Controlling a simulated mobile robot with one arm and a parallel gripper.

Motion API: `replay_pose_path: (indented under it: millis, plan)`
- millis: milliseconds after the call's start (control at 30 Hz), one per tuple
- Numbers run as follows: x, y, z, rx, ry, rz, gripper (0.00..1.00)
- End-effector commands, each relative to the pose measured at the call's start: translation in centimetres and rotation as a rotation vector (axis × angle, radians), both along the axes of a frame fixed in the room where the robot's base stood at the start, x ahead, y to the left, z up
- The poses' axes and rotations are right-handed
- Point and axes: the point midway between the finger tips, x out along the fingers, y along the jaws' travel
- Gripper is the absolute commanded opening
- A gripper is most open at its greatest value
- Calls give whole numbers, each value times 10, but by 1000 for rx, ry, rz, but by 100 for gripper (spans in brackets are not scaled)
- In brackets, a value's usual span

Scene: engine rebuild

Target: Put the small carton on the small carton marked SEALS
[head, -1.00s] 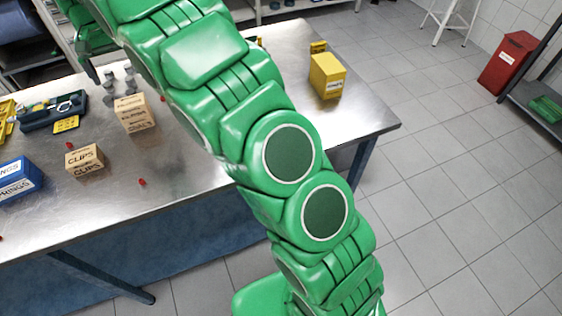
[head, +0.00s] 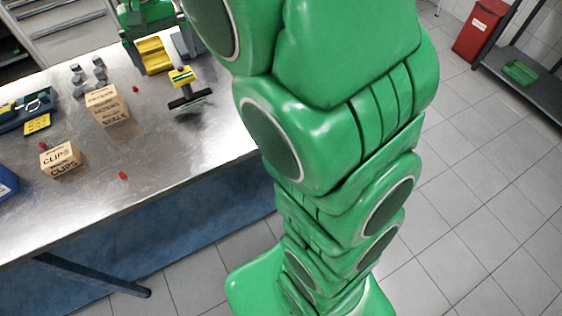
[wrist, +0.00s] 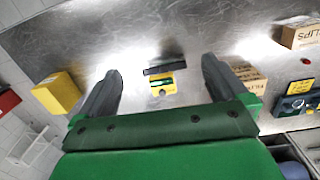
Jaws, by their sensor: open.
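Two small tan cartons appear stacked on the metal table in the head view. The upper one (head: 101,96) reads FILTERS, and the lower one (head: 114,117) has lettering that looks like SEALS. They look squarely aligned. In the wrist view the stack (wrist: 247,78) is partly hidden behind the right finger. Another small carton, marked CLIPS (head: 61,160), stands to the left and nearer. My arm crosses the head view.
A yellow-and-black tool (head: 184,90) stands right of the stack. A yellow box (wrist: 57,93) shows in the wrist view. A tool tray (head: 25,110), a blue box (head: 7,183), grey parts (head: 88,75) and small red pieces (head: 122,175) are around.

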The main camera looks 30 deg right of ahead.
Motion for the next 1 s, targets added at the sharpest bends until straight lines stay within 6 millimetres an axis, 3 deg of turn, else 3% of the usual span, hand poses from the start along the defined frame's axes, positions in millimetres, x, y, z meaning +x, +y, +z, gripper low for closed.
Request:
replay_pose_path:
  millis: [500, 1000]
  plan:
    - [-134, -62, -10, 12, 43, 4, 100]
    - [-267, -93, -47, 28, 80, 34, 100]
